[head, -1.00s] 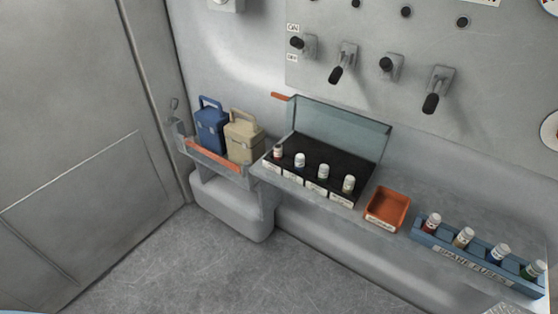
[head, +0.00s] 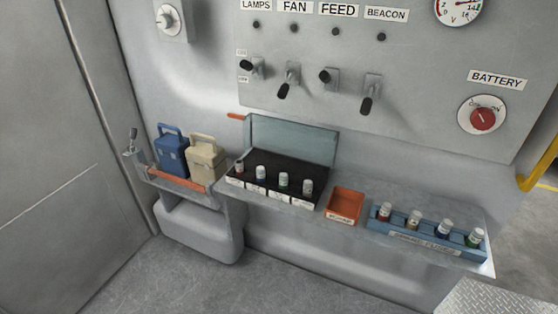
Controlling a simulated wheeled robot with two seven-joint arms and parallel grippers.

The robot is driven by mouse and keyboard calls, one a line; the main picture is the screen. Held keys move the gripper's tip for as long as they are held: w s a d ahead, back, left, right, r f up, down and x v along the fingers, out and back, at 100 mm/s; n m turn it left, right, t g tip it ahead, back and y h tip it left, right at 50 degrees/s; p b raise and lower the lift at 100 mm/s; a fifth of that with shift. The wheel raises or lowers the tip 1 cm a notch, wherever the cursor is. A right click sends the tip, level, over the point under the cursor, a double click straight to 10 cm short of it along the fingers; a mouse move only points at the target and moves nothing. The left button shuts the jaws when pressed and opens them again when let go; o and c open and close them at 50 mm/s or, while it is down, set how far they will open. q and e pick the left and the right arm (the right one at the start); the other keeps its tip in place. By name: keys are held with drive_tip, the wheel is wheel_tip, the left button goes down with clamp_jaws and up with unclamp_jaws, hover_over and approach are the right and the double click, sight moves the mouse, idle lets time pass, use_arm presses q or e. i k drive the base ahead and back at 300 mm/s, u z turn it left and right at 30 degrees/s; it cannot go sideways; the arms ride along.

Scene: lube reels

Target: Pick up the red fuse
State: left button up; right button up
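A red-banded fuse (head: 385,211) stands upright in the leftmost slot of the blue spare fuses rack (head: 412,243), at the right of the shelf. To its right in the rack stand a tan fuse (head: 413,219), a blue fuse (head: 444,229) and a green fuse (head: 475,238). The open black fuse box (head: 283,167) holds several more upright fuses; its leftmost one (head: 239,166) also looks reddish, but is small. Neither of my grippers is in view.
A small orange tray (head: 345,203) sits between the fuse box and the rack. A blue case (head: 171,152) and a beige case (head: 206,160) stand in a holder at left. A switch panel with levers (head: 367,101) and a red battery knob (head: 483,118) is above. The floor in front is clear.

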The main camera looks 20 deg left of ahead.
sight(239, 166)
drive_tip(key=u, duration=0.1)
drive_tip(key=i, duration=0.95)
drive_tip(key=u, duration=0.6)
